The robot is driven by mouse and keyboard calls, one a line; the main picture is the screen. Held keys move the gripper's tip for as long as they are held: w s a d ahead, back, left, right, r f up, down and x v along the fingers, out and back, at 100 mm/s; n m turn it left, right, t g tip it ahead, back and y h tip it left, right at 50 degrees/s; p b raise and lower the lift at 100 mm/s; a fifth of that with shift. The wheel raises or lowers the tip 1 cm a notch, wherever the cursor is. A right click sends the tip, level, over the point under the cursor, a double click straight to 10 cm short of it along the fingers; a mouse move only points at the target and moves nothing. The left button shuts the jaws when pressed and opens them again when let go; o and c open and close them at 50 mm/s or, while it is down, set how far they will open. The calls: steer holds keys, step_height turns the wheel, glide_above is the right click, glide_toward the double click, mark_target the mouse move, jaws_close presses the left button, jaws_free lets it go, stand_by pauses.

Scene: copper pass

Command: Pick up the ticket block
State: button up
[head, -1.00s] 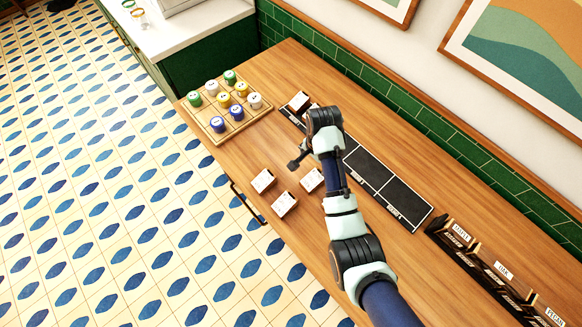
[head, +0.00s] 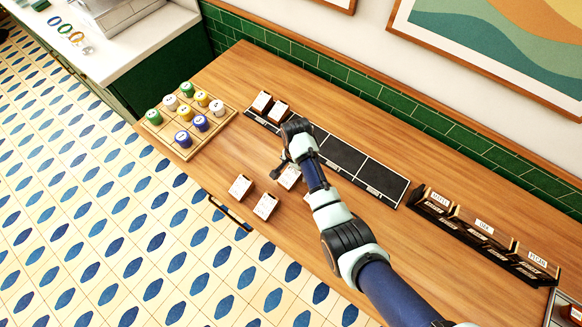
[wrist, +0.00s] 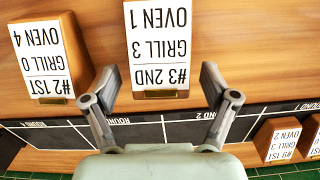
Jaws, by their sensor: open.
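In the wrist view my gripper (wrist: 159,72) is open and empty. Its fingertips flank the near end of the block marked "#3 2ND, GRILL 3, OVEN 1" (wrist: 158,45), one to each side, with gaps visible. Height over the block is hard to tell. The block marked "#2 1ST, GRILL 0, OVEN 4" (wrist: 38,58) lies to the left, apart from the left finger.
A black strip (head: 342,155) marked in rounds lies along the back, with two blocks (head: 262,103) at its left end. A wooden tray (head: 160,133) of coloured round pieces stands left. Labelled dark racks (head: 480,236) stand right.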

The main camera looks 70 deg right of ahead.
steer(key=c, duration=1.3)
steer(key=shift+r, duration=0.15)
step_height(320, 180, up, 20)
steer(key=p, duration=0.8)
